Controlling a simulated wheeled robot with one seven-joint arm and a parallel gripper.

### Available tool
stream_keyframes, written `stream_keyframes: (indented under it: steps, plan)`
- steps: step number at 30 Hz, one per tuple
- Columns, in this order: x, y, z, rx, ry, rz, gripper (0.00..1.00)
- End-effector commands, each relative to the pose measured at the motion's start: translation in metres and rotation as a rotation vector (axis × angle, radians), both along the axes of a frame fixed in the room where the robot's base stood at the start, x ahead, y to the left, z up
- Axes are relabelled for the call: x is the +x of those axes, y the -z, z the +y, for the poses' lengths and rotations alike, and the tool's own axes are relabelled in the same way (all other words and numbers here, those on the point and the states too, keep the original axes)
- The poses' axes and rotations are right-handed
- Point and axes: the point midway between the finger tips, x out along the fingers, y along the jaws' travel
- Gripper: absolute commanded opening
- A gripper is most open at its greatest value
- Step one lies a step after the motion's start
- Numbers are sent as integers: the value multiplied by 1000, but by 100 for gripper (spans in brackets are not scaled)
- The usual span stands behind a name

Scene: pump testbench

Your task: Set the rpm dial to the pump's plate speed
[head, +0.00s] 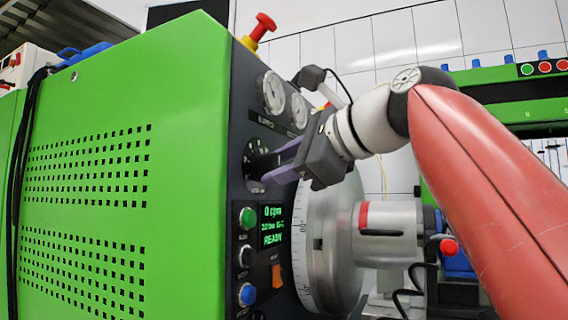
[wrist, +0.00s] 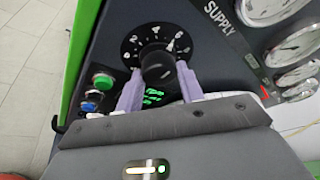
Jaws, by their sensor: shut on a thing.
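The rpm dial is a black knob (wrist: 155,67) in front of a round black scale (wrist: 133,45) with white numbers; 2, 4 and 6 are readable in the wrist view. My gripper (wrist: 157,78) has its two lilac fingers on either side of the knob, shut on it. In the head view my gripper (head: 272,165) reaches the dial (head: 251,160) from the right and hides part of it. The green-lit display (head: 272,226) reads 0 rpm and READY, with a middle line too small to read. The pump's plate cannot be made out.
Green, black and blue buttons (head: 247,256) and an orange switch (head: 277,278) sit below the dial. Gauges (head: 273,93) and a red stop knob (head: 264,25) are above. A large graduated metal disc (head: 325,245) stands close on the right.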

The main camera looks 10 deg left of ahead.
Motion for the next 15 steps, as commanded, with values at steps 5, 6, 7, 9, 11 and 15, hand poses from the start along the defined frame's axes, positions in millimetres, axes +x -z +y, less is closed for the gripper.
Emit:
stream_keyframes:
  steps: [5,6,7,9,11,15]
  plan:
    - [0,1,0,-1,-2,3,47]
    - [0,1,0,-1,-1,1,52]
    - [0,1,0,-1,-1,1,56]
    - [0,1,0,-1,-1,1,59]
    - [0,1,0,-1,-1,1,59]
    - [0,0,0,-1,-1,0,59]
